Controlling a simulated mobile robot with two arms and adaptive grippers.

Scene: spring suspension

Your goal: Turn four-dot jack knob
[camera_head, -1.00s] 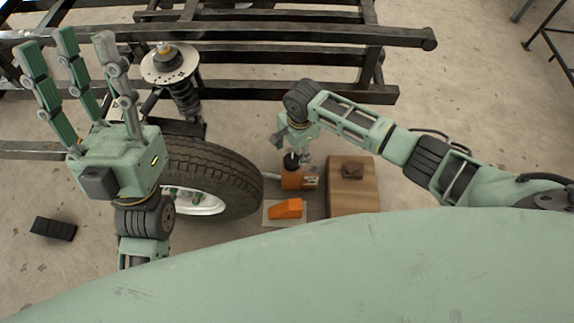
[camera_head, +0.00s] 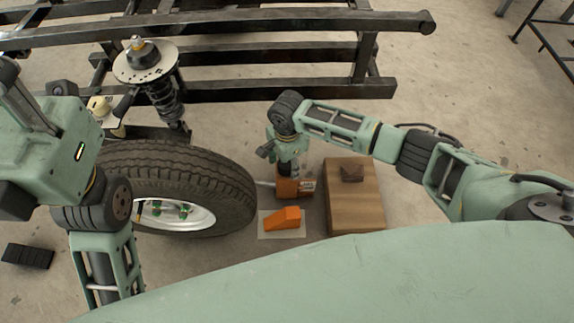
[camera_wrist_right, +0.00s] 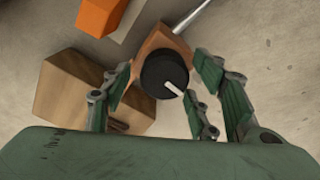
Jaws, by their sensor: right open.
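An orange jack (camera_head: 291,188) stands on the floor right of the tyre. Its round black knob (camera_wrist_right: 164,74) shows in the right wrist view, with a white bar across its lower right edge. The dots on the jack are too small to read. My right gripper (camera_head: 288,166) is directly above the jack. In the right wrist view its open fingers (camera_wrist_right: 168,78) stand spread to the left and right of the knob; I cannot tell whether any touches it. My left gripper (camera_head: 22,105) is at the left edge, fingers partly out of frame.
An orange wedge (camera_head: 283,218) lies in front of the jack. A wooden block (camera_head: 355,205) is to its right. A black frame (camera_head: 280,50) spans the back.

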